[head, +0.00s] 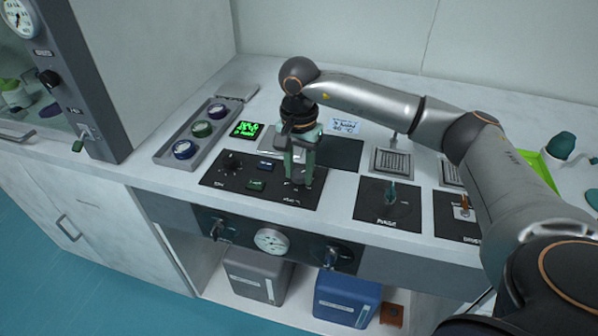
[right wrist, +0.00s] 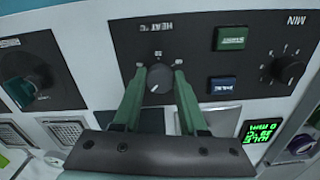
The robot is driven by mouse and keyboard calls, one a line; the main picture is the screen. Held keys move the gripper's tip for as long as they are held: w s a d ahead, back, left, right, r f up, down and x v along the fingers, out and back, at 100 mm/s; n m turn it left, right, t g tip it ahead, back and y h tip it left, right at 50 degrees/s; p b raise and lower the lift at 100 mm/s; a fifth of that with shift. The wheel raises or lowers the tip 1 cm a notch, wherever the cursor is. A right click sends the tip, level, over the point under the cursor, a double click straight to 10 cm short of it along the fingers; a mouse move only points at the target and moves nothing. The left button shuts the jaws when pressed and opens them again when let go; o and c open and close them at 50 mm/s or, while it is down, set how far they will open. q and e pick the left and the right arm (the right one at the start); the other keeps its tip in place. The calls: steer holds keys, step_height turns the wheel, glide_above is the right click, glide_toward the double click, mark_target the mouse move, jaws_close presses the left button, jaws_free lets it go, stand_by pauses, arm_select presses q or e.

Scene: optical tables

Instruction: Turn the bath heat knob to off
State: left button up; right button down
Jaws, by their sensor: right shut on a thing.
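The bath heat knob (right wrist: 158,79) is a round black dial on a black panel (right wrist: 205,28), under the print "HEAT °C", which appears upside down in the right wrist view. My right gripper (right wrist: 159,70) has its two green fingers on either side of this knob and is shut on it. In the head view my right gripper (head: 299,180) reaches down onto the right end of the same panel (head: 232,191), and its fingers mostly hide the knob. The knob's exact setting is too small to read. My left gripper is not in view.
A second black knob (right wrist: 288,70) marked "MIN", a green button (right wrist: 230,38) and a blue button (right wrist: 223,86) share the panel. A lit green display (head: 245,130) and a tray (head: 162,154) of round containers stand behind. Another switch panel (head: 373,211) lies to the right.

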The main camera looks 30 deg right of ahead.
mark_target(300, 174)
steer(key=n+b, duration=0.1)
steer(key=n, duration=0.3)
steer(key=shift+n, duration=2.2)
steer(key=shift+c, duration=2.2)
jaws_free()
step_height(300, 174, up, 13)
steer(key=shift+f, duration=0.2)
